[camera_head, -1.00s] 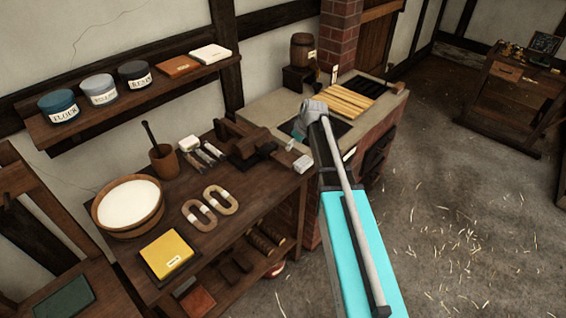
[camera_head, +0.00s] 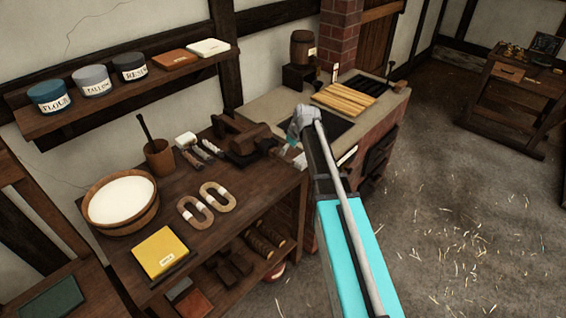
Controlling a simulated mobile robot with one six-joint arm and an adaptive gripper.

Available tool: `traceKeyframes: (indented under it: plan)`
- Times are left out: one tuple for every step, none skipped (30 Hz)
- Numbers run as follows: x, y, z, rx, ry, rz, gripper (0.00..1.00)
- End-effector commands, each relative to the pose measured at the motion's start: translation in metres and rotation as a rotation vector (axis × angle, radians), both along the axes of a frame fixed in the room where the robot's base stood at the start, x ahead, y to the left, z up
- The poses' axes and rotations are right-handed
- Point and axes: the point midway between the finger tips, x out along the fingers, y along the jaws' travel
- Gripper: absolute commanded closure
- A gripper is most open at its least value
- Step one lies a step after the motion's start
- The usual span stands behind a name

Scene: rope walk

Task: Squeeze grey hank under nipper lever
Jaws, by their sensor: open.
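The dark wooden nipper (camera_head: 242,138) stands at the back right of the workbench, with a thick wooden block or lever on top. My gripper (camera_head: 291,146) is open at the end of my arm, just right of the nipper over the bench's right end. Its fingers are small and partly hidden by my arm. A small pale grey-white thing (camera_head: 300,160) shows below the gripper; I cannot tell whether it is the grey hank. Two tan oval hanks with white bands, one left (camera_head: 194,214) and one right (camera_head: 217,197), lie mid-bench.
On the bench (camera_head: 215,245) are a wooden bowl of white stuff (camera_head: 121,203), a yellow block (camera_head: 160,251), a mortar (camera_head: 160,159) and several small tools. A shelf (camera_head: 130,110) with labelled tins hangs behind. A brick stove (camera_head: 385,130) with a wooden grate stands right.

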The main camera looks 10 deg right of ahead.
Motion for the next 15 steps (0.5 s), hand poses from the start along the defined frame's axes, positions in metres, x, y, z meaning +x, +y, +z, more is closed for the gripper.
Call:
traceKeyframes:
  plan:
    - [0.002, 0.001, -0.008, 0.000, 0.000, 0.000, 0.29]
    - [0.003, 0.002, -0.011, 0.000, 0.000, 0.000, 0.29]
    - [0.004, 0.003, -0.014, 0.000, 0.000, 0.000, 0.29]
    - [0.005, 0.003, -0.016, 0.000, 0.000, 0.000, 0.29]
    - [0.005, 0.004, -0.018, 0.000, 0.000, 0.000, 0.29]
    - [0.007, 0.004, -0.021, -0.001, -0.001, 0.000, 0.29]
    - [0.007, 0.005, -0.024, -0.001, -0.001, 0.000, 0.29]
    - [0.008, 0.005, -0.026, -0.001, -0.001, 0.000, 0.29]
    - [0.009, 0.006, -0.029, -0.001, -0.001, 0.000, 0.29]
    - [0.010, 0.007, -0.032, -0.001, -0.001, 0.000, 0.29]
    - [0.011, 0.007, -0.034, -0.001, -0.001, 0.001, 0.29]
    - [0.012, 0.008, -0.037, -0.001, -0.001, 0.001, 0.29]
    - [0.012, 0.009, -0.039, -0.001, -0.001, 0.001, 0.29]
    - [0.013, 0.009, -0.042, -0.001, -0.001, 0.001, 0.29]
    - [0.014, 0.010, -0.045, -0.001, -0.001, 0.001, 0.29]
